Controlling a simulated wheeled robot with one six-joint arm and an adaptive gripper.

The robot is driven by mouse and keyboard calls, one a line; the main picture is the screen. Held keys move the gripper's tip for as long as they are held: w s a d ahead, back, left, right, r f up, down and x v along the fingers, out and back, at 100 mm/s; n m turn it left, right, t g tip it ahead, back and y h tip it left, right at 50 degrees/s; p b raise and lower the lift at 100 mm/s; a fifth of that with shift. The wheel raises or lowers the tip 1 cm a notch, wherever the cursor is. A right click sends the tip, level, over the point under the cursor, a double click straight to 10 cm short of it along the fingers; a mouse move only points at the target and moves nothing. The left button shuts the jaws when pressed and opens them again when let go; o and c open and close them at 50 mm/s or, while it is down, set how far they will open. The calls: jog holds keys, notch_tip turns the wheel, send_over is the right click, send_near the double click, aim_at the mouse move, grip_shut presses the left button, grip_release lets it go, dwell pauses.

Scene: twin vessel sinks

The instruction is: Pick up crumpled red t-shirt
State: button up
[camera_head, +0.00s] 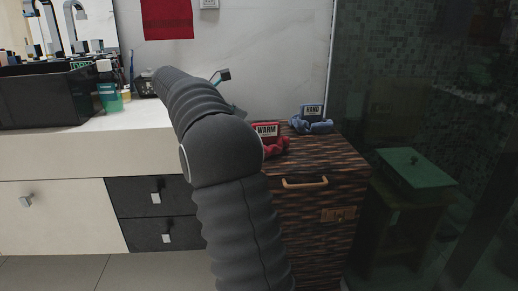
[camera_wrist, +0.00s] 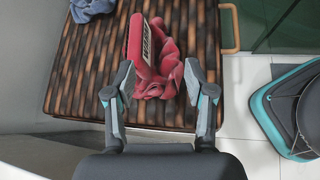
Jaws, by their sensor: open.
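The crumpled red t-shirt (camera_wrist: 155,75) lies on the wooden cabinet top in the wrist view. A red block with a white label reading "WARM" stands against it. The shirt also shows in the head view (camera_head: 276,147), partly hidden behind my arm. My gripper (camera_wrist: 160,92) is open in the wrist view, with one finger on each side of the shirt's near part. Nothing is visibly gripped. I cannot tell the height of the fingertips above the cabinet top. In the head view my arm hides the gripper.
A blue crumpled cloth (camera_head: 312,126) with a "HAND" label lies right of the red shirt on the wooden cabinet (camera_head: 320,190). The counter (camera_head: 90,150) with a dark basin (camera_head: 45,95) and bottles is at left. A glass partition and green box (camera_head: 412,170) stand at right.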

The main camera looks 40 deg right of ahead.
jog(key=w+d, duration=0.1)
jog(key=w+d+f+g, duration=0.1)
jog(key=w+d+g+h, duration=0.1)
jog(key=d, duration=0.1)
jog(key=shift+w+f+n+b, duration=0.1)
jog(key=shift+f+n+b, duration=0.3)
jog(key=shift+g, duration=0.3)
jog(key=shift+b+x, duration=1.45)
jog(key=shift+x, duration=2.3)
jog(key=shift+w, duration=0.15)
grip_shut()
